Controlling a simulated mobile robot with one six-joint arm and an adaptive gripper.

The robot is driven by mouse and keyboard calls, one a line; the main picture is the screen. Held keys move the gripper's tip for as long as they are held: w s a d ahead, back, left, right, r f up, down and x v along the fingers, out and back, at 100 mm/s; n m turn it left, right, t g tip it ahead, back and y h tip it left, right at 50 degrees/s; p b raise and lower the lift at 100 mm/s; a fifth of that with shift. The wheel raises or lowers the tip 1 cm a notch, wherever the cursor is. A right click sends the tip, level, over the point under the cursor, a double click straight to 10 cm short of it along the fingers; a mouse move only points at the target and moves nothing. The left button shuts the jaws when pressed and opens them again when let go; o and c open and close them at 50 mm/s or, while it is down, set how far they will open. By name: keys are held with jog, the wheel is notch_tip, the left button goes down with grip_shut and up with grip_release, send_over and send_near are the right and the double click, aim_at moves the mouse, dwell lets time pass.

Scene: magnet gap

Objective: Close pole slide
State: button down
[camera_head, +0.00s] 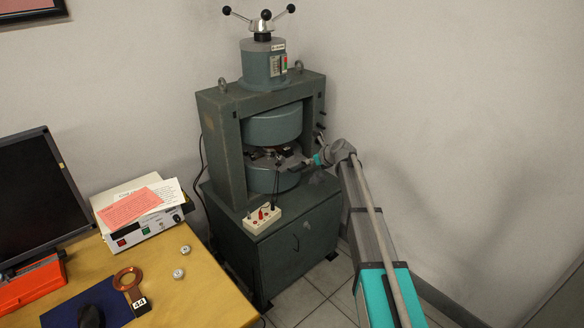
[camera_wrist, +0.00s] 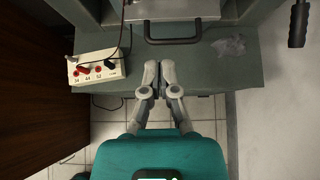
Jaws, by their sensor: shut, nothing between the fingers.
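The grey-green magnet stand (camera_head: 232,150) holds an upper round pole (camera_head: 272,126) and a lower round pole (camera_head: 265,179), with a dark gap between them. In the wrist view, a black U-shaped handle (camera_wrist: 172,42) sticks out from the front of what looks like the pole slide (camera_wrist: 165,9). My gripper (camera_head: 297,167) is at the right front of the gap. In the wrist view, my gripper (camera_wrist: 158,70) is shut and empty, with its tips just on the near side of the handle.
A white terminal box (camera_head: 262,219) with leads sits on the cabinet top (camera_wrist: 215,75), left of my gripper. A crumpled clear piece (camera_wrist: 230,46) lies at right. A black lever (camera_wrist: 298,24) hangs at far right. The wooden desk (camera_head: 205,290) stands left.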

aim_at(286, 158)
jog(key=shift+s+d+f+t+y+b, duration=0.2)
jog(key=shift+s+f+t+y+b, duration=0.35)
jog(key=shift+b, duration=0.35)
jog(key=shift+w, duration=0.2)
jog(key=b+x, duration=0.5)
jog(key=x, duration=0.5)
jog(key=shift+f, duration=0.15)
jog(key=shift+w+a, duration=0.7)
jog(key=shift+w, duration=0.15)
jog(key=shift+w+a, duration=0.6)
jog(key=shift+w+a+r, duration=0.25)
jog(key=shift+w+a, duration=0.75)
